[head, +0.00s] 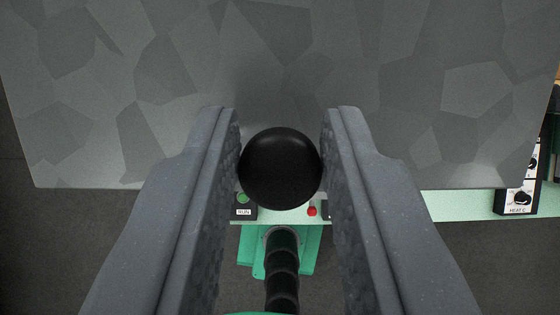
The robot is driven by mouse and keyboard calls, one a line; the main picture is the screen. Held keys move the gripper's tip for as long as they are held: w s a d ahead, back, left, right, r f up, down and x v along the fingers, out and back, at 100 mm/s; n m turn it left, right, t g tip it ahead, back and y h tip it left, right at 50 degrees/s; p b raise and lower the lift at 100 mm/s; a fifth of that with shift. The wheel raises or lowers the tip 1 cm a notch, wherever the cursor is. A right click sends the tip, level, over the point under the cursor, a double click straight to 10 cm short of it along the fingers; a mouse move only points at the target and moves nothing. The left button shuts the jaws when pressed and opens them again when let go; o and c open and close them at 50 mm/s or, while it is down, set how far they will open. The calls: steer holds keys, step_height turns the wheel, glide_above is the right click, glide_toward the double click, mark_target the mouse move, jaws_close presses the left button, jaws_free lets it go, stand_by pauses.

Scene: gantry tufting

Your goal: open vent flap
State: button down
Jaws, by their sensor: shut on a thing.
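The grey mottled metal panel (300,60), which looks like the vent flap, fills the upper half of the head view. Its straight lower edge runs across the middle of the view. A round black knob (280,168) shows in front of this lower edge. My gripper (281,130) has one finger on each side of the knob and is shut on it. How the knob joins the panel is hidden behind the knob itself. The fingers cover parts of the panel's lower edge.
Below the panel is a pale green ledge with a green RUN button (243,199) and a red button (312,211). A black ribbed hose (282,270) on a green base lies below. A HEAT C dial box (520,195) is at the right. Dark floor shows at both sides.

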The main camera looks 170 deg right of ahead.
steer(key=shift+w+r, duration=0.1)
steer(key=shift+r, duration=0.05)
steer(key=c, duration=1.2)
jaws_free()
steer(key=shift+w, duration=0.1)
steer(key=shift+c, duration=0.2)
steer(key=v, duration=1.3)
steer(key=shift+s+r+p, duration=0.2)
steer(key=shift+s+p, duration=0.05)
steer(key=shift+p, duration=0.05)
